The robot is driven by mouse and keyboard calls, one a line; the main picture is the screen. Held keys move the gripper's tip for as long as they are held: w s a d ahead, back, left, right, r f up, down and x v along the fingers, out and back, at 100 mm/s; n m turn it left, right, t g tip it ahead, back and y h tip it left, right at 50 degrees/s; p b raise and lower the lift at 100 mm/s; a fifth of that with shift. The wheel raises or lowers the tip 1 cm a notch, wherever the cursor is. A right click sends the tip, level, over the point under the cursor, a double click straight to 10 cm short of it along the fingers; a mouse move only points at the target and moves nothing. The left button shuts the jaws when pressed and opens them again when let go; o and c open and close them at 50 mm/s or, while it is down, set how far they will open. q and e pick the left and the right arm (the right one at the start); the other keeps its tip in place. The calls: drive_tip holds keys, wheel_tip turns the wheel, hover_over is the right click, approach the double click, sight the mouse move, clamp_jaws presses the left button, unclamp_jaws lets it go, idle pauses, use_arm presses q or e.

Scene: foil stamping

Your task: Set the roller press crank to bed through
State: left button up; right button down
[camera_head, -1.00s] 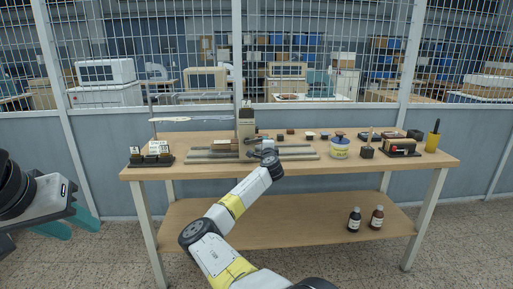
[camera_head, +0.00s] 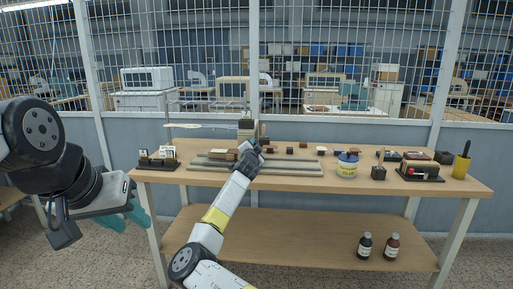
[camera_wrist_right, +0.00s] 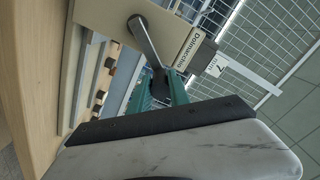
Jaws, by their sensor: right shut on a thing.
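The roller press (camera_head: 245,126) stands upright at the back middle of the table, above long grey bed rails (camera_head: 285,168). The metal crank arm (camera_wrist_right: 146,40) slants down from the plate to a dark handle (camera_wrist_right: 158,82). My right gripper (camera_wrist_right: 160,88) is shut on that handle, with a teal finger on each side. In the head view my right gripper (camera_head: 250,150) is at the press's front, and the crank is mostly hidden. My left gripper (camera_head: 128,215) is open and empty, left of the table.
A glue tub (camera_head: 347,166), small dark blocks, a tray with a red item (camera_head: 418,172) and a yellow cup (camera_head: 461,167) are on the right of the table. A dark rack (camera_head: 158,160) is at the left. Two bottles (camera_head: 365,246) stand on the lower shelf.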

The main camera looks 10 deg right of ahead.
drive_tip(key=shift+a, duration=0.15)
idle(0.3)
drive_tip(key=c, duration=1.2)
unclamp_jaws()
drive_tip(key=shift+w, duration=0.1)
drive_tip(key=shift+c, duration=0.2)
